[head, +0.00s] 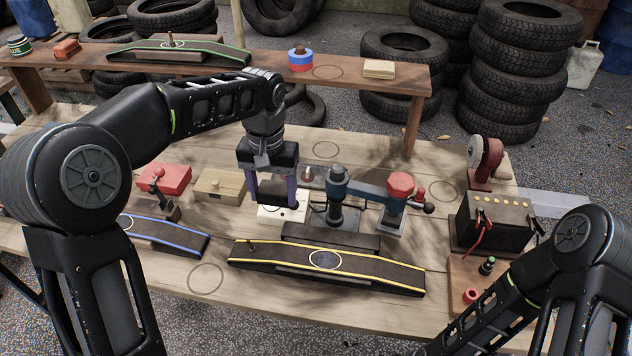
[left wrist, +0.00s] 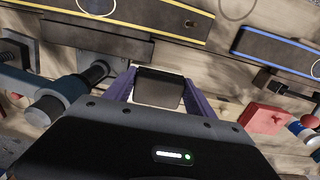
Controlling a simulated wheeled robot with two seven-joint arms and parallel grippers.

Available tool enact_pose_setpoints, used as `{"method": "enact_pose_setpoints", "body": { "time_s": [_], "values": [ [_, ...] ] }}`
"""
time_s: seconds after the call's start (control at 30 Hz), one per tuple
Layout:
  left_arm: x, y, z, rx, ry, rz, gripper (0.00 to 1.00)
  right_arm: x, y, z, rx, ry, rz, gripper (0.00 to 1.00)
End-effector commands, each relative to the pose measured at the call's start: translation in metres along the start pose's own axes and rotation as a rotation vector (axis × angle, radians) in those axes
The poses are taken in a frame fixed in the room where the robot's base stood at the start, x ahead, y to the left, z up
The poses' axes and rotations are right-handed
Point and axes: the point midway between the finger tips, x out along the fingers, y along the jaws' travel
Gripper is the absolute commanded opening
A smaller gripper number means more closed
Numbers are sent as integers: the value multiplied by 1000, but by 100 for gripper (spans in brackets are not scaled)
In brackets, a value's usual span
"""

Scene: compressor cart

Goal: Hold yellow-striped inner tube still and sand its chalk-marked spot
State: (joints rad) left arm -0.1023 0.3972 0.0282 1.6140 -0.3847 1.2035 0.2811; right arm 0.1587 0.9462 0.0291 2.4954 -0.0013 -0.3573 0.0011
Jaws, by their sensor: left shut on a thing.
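The yellow-striped inner tube (head: 390,274) lies flat on a dark support at the bench front, with a white chalk ring (head: 325,259) at its middle and a valve stem near its left end. In the left wrist view the tube (left wrist: 165,24) runs along the top. My left gripper (head: 275,203) is behind and left of the tube, apart from it. Its purple fingers are shut on a dark block (left wrist: 160,88), above a pale plate (head: 292,213). My right arm comes in at the lower right; its gripper is out of view.
A blue-striped tube (head: 165,235) lies left, a green-striped one (head: 205,46) on the back shelf. A battery (head: 493,221) stands right. The bench is clear around the front-left ring.

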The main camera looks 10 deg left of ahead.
Motion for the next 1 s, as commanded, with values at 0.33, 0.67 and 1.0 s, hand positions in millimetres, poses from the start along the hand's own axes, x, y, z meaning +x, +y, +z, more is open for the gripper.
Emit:
{"method": "enact_pose_setpoints", "body": {
  "time_s": [0.33,0.67,1.0],
  "values": [
    [-1,1,0,7,1,0,31,-1,0,0,0,0,0,0],
    [-46,42,21,458,4,0,31,-35,-12,2,3,-5,4,0],
    [-104,101,67,1265,1,-1,31,-79,-28,5,9,-14,13,0]
  ]
}}
